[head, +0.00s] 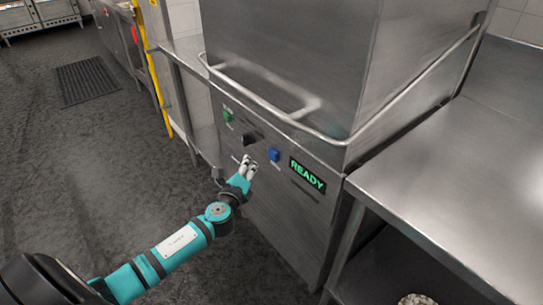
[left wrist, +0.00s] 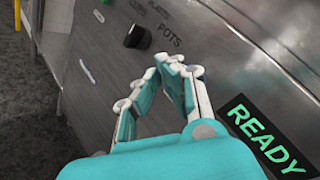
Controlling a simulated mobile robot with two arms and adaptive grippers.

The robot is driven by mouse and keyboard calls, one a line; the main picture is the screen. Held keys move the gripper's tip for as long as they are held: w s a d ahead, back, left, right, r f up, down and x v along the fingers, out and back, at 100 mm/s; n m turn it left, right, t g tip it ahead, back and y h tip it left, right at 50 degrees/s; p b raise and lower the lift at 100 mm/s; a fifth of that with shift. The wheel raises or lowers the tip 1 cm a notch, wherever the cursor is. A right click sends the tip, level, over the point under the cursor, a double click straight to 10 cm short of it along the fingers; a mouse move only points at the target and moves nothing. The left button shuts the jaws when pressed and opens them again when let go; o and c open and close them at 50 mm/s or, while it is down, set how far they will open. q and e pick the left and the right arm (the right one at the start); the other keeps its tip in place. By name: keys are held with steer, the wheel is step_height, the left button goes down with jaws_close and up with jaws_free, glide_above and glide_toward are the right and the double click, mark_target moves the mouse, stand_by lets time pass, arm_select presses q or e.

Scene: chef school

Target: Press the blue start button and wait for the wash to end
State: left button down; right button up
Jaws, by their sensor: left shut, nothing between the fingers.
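The dishwasher (head: 285,215) is a steel hood machine with a control panel on its front. The blue start button (head: 273,155) sits between a black knob (head: 250,139) and a display (head: 307,175) with green letters reading READY. My left gripper (head: 250,164) is shut and empty, in front of the panel, just left of the blue button in the head view. In the left wrist view, the closed fingertips (left wrist: 178,64) lie between the knob and the display (left wrist: 265,138), and they largely hide the button. I cannot tell whether they touch the panel. My right gripper is out of view.
A long bar handle (head: 270,108) runs around the hood above the panel. A green button (head: 228,115) is at the panel's left. A steel table (head: 450,170) adjoins on the right. A yellow post (head: 155,65) stands at the left. The dark floor at left is clear apart from a mat (head: 87,80).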

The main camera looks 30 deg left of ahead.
arm_select(q)
steer(key=shift+w+d, duration=0.3)
steer(key=shift+w, duration=0.4)
steer(key=shift+w+d, duration=0.3)
steer(key=shift+w, duration=0.4)
steer(key=shift+w+d, duration=0.3)
steer(key=shift+w, duration=0.4)
steer(key=shift+w+d, duration=0.15)
steer(key=shift+w, duration=0.25)
steer(key=shift+w+d+b, duration=0.2)
steer(key=shift+w+b, duration=0.1)
steer(key=shift+w, duration=0.15)
stand_by(0.5)
steer(key=shift+s, duration=0.15)
steer(key=shift+s+a, duration=0.35)
steer(key=shift+s, duration=0.4)
steer(key=shift+s+a+p, duration=0.15)
steer(key=shift+s+a, duration=0.15)
steer(key=shift+s, duration=0.45)
steer(key=shift+s+a+p, duration=0.1)
steer(key=shift+s+a, duration=0.25)
steer(key=shift+s, duration=0.45)
steer(key=shift+s+a+p, duration=0.15)
steer(key=shift+s+a, duration=0.15)
steer(key=shift+s, duration=0.45)
